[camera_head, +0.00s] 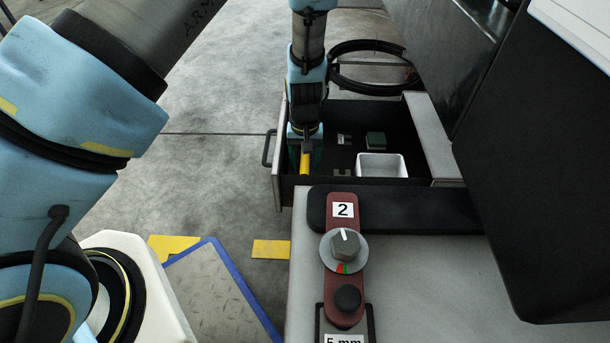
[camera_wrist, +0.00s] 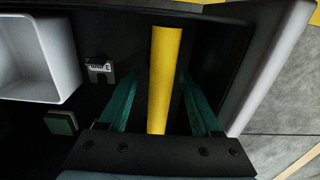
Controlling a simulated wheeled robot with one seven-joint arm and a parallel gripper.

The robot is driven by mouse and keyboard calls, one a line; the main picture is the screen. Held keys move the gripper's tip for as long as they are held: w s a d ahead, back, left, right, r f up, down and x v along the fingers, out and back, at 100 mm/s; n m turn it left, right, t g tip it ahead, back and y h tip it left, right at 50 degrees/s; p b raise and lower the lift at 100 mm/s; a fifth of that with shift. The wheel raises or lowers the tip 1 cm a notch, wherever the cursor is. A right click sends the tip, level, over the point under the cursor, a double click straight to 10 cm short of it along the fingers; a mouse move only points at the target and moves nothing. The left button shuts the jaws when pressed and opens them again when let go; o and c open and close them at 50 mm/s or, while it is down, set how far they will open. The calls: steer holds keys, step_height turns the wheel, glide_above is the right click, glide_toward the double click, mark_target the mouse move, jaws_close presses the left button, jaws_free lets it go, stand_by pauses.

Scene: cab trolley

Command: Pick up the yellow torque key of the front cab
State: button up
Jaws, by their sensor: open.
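The yellow torque key (camera_head: 305,163) is in the open black drawer, near the drawer's left wall. In the wrist view it shows as a yellow bar (camera_wrist: 165,75) running between my two green fingers. My gripper (camera_head: 306,155) is down in the drawer; in the wrist view (camera_wrist: 158,90) its fingers stand open, one on each side of the bar, with dark gaps between. The bar's lower end is hidden behind the gripper's palm. I cannot tell how deep the fingertips reach beside it.
The drawer (camera_head: 345,182) also holds a white bin (camera_head: 381,165), a green block (camera_head: 376,140) and a small tag marked 3 (camera_wrist: 101,71). A handle (camera_head: 268,148) sticks out left. In front is a grey top with a red "2" lever (camera_head: 340,277) and knob. A black cabinet stands right.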

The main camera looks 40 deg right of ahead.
steer(key=shift+f, duration=0.65)
steer(key=shift+c, duration=0.2)
jaws_close()
steer(key=shift+r, duration=0.1)
stand_by(0.6)
